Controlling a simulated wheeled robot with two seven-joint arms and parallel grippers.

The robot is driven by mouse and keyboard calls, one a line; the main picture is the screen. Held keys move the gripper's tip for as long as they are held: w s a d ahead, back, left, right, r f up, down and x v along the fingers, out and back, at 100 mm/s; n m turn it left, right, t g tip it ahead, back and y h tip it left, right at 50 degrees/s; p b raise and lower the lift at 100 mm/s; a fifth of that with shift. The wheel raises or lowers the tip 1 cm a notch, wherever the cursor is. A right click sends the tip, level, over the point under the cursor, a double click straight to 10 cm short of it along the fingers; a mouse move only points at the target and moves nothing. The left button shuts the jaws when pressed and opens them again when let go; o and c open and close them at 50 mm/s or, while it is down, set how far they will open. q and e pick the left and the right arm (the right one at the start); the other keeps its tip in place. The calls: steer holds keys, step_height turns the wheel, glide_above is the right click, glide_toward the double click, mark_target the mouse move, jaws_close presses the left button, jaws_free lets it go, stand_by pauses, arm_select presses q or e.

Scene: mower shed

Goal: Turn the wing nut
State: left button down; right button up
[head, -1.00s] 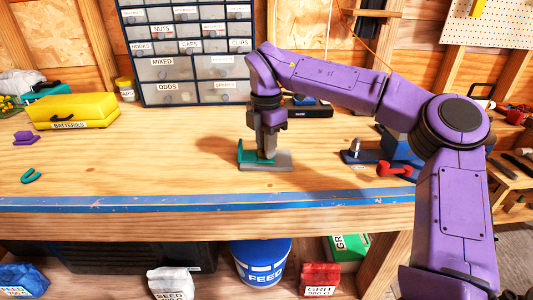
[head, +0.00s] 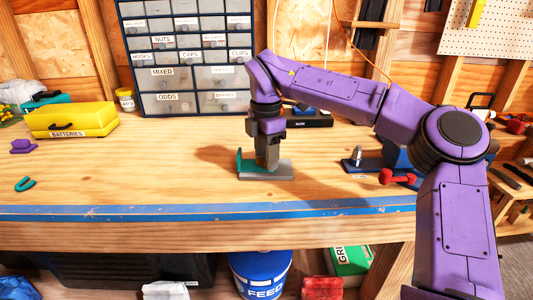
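My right gripper (head: 268,164) points straight down at a small fixture on the workbench. The fixture has a grey base plate (head: 282,175) and a teal upright part (head: 242,161) at its left. The fingers are over the plate, right beside the teal part. I cannot make out a wing nut; the fingers may hide it. The fingers look close together, but I cannot tell whether they are shut on anything. My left gripper is not in view.
A yellow BATTERIES case (head: 90,120) stands at the left of the bench. A drawer cabinet (head: 185,60) stands behind. A blue tool with a metal post (head: 357,155) and a red dumbbell-shaped piece (head: 397,177) lie to the right. The bench left of the fixture is mostly clear.

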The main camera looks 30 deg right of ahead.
step_height(320, 180, up, 11)
steer(key=p, duration=0.1)
steer(key=shift+f, duration=0.2)
stand_by(0.5)
